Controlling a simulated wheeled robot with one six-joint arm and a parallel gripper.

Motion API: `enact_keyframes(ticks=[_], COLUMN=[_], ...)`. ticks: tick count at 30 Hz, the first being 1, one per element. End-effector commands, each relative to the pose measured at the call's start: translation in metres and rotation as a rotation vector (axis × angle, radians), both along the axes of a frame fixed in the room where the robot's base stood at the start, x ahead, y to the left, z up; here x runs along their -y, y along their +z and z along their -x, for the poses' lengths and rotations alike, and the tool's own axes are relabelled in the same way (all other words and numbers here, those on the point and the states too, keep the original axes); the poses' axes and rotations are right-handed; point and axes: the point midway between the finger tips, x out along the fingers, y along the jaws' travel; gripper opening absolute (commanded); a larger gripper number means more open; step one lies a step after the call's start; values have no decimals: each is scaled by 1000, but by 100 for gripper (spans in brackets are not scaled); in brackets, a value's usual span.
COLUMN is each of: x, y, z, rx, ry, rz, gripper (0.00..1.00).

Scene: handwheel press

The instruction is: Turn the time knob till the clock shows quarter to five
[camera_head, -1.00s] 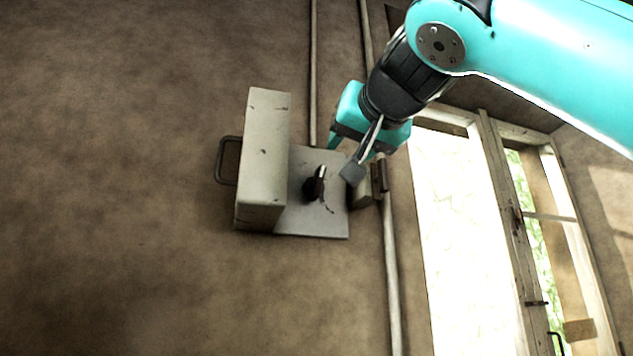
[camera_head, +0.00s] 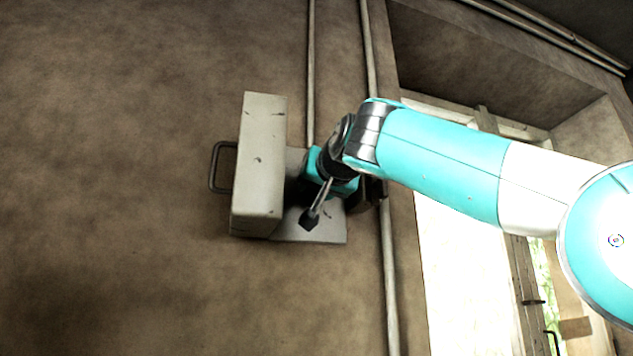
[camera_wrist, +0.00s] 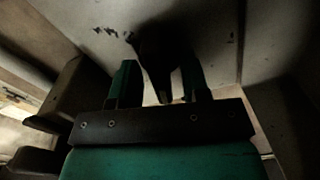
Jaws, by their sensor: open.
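The dark knob (camera_wrist: 160,48) sticks out from the pale scuffed plate (camera_head: 318,234). In the wrist view it lies between the two teal fingers of my gripper (camera_wrist: 160,84). The fingers are open, one on each side of it; I cannot tell whether either touches it. No clock face shows in either view, so I cannot read the time.
A pale box-like part (camera_head: 260,165) with a dark handle (camera_head: 217,168) stands out left of the plate, close to my gripper. A dark bracket (camera_head: 374,190) is to the right. Pipes (camera_head: 390,270) run along the wall, with a bright window (camera_head: 455,270) further right.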

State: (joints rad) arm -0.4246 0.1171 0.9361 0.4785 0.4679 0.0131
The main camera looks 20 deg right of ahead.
Motion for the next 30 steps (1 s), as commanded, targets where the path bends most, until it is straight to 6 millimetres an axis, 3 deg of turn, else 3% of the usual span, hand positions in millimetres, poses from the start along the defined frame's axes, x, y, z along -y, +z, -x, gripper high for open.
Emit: enact_keyframes(ticks=[6, 12, 23, 30], x=[0, 0, 0, 0], y=[0, 0, 0, -1], z=[0, 0, 0, 0], rx=[0, 0, 0, 0], ry=[0, 0, -1, -1], rz=[0, 0, -41, -182], gripper=[43, 0, 0, 0])
